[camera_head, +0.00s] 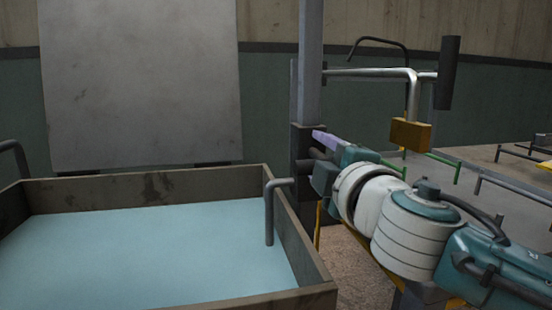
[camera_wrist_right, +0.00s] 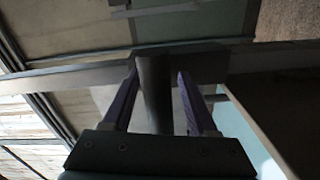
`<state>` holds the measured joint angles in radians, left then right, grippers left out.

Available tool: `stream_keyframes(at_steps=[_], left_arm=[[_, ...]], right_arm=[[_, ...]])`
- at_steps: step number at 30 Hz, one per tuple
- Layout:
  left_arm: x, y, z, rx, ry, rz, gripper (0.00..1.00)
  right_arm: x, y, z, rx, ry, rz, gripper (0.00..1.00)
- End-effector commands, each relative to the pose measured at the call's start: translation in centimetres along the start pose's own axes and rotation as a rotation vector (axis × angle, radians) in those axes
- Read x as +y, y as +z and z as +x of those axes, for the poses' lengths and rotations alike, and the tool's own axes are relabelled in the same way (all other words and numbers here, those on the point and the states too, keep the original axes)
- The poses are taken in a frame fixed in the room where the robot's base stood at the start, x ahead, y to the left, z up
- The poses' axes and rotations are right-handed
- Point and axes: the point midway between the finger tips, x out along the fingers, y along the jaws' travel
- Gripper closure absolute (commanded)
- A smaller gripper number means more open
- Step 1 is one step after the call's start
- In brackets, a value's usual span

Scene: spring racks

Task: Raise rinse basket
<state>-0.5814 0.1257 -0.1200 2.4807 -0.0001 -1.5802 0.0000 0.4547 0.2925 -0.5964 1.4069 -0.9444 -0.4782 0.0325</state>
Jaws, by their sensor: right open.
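The rinse basket does not show clearly. A wooden-walled tank (camera_head: 150,186) holds pale blue liquid (camera_head: 150,255), and a bent grey bar (camera_head: 269,215) stands at its right wall. A grey upright post (camera_head: 310,65) rises behind the tank's right corner, with a dark block (camera_head: 303,180) low on it. My right gripper (camera_head: 318,138) is beside this block, its purple fingers partly hidden by my arm. In the right wrist view, my right gripper (camera_wrist_right: 158,74) is open, with a dark round bar (camera_wrist_right: 154,100) between its fingers. Contact cannot be told. My left gripper is not in view.
A metal arm (camera_head: 370,73) reaches right from the post, with a dark cylinder (camera_head: 447,72) and a brass-coloured block (camera_head: 410,134). A pale panel (camera_head: 140,80) stands behind the tank. A table (camera_head: 510,165) with bent rods is at the right.

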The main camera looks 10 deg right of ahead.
Motion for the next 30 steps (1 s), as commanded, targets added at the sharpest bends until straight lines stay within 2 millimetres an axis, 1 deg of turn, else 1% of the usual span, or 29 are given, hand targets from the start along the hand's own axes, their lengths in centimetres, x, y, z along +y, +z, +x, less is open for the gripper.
stream_keyframes(at_steps=[8,23,24,30], left_arm=[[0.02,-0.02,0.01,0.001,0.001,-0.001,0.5],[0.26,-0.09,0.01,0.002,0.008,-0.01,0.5],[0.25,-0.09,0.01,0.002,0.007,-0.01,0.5],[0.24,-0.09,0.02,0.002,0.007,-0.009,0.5]], right_arm=[[0.0,-0.02,0.11,0.001,-0.001,0.0,0.41],[-0.03,0.0,0.09,0.0,-0.001,0.0,0.98],[-0.03,0.0,0.09,0.0,-0.001,0.0,1.0],[-0.04,0.01,0.08,0.0,-0.001,0.001,1.0]])
